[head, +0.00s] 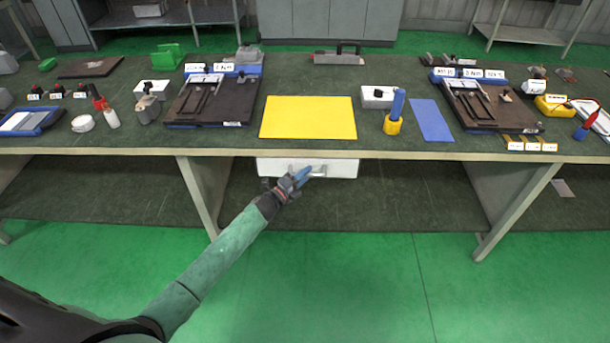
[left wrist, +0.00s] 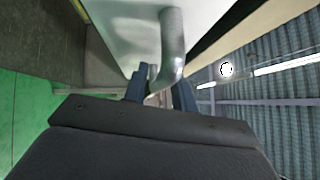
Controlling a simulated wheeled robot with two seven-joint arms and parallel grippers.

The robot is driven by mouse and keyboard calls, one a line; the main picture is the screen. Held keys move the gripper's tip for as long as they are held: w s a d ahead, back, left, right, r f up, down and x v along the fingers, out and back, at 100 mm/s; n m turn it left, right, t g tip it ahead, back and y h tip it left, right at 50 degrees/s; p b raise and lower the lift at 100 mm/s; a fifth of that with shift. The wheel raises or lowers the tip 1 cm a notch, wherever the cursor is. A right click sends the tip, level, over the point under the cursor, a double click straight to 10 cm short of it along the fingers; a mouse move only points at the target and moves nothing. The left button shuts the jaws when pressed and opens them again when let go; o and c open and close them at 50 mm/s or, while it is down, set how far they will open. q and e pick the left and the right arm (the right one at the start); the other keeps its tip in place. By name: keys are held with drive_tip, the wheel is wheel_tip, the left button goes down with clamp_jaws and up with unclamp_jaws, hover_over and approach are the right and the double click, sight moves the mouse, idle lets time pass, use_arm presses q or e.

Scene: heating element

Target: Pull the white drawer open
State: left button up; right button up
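The white drawer (head: 345,168) hangs under the front edge of the workbench, below the yellow mat. Its front shows; whether it stands slightly out is hard to tell. A grey bar handle (head: 318,172) sits on the front and shows large in the left wrist view (left wrist: 172,45). My left gripper (head: 301,177) is at the left part of the handle. In the left wrist view its two blue fingers (left wrist: 160,92) are apart, with the curved handle between or just before them. Whether they press on it cannot be made out. My right gripper is not in view.
The workbench top (head: 385,150) is just above the drawer. A yellow mat (head: 308,118), a blue mat (head: 431,120) and a blue-handled tool in a yellow holder (head: 394,115) lie above. A bench leg (head: 200,190) stands left. The green floor (head: 340,280) in front is clear.

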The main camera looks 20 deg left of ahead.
use_arm(q)
clamp_jaws()
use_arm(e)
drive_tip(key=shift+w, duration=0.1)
use_arm(q)
drive_tip(key=shift+s, duration=0.15)
